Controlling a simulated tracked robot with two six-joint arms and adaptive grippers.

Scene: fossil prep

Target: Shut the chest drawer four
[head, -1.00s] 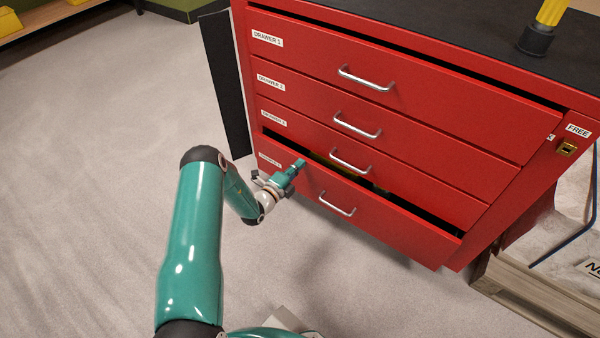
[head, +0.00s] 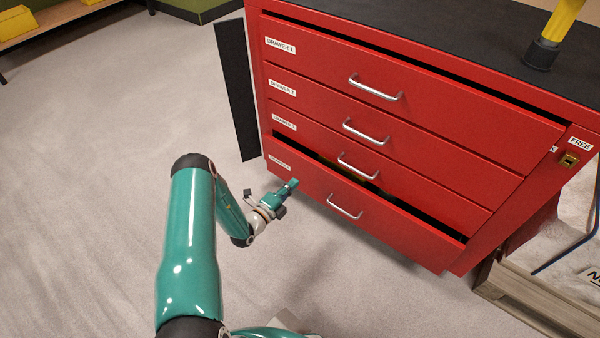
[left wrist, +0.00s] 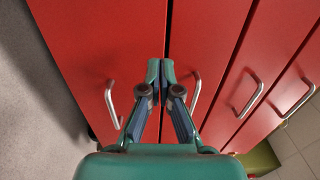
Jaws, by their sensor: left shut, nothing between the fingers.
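Drawer four (head: 310,192) is the lowest red drawer of the chest, with a silver handle (head: 345,206). It stands partly pulled out, with a dark gap along its top edge and something yellowish showing inside. My left gripper (head: 293,183) is shut and empty, in front of the drawer's left part, left of its handle. I cannot tell if the fingertips touch the front. In the left wrist view the shut fingertips (left wrist: 160,68) overlap drawer four's panel (left wrist: 95,40) near the dark gap, between its handle (left wrist: 112,104) and drawer three's handle (left wrist: 195,93). My right gripper is out of view.
Drawers one (head: 420,85), two and three sit above; a dark gap also runs above drawer one. A black panel (head: 236,90) stands at the chest's left side. A wooden pallet (head: 530,300) lies at the right. The floor at left is clear.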

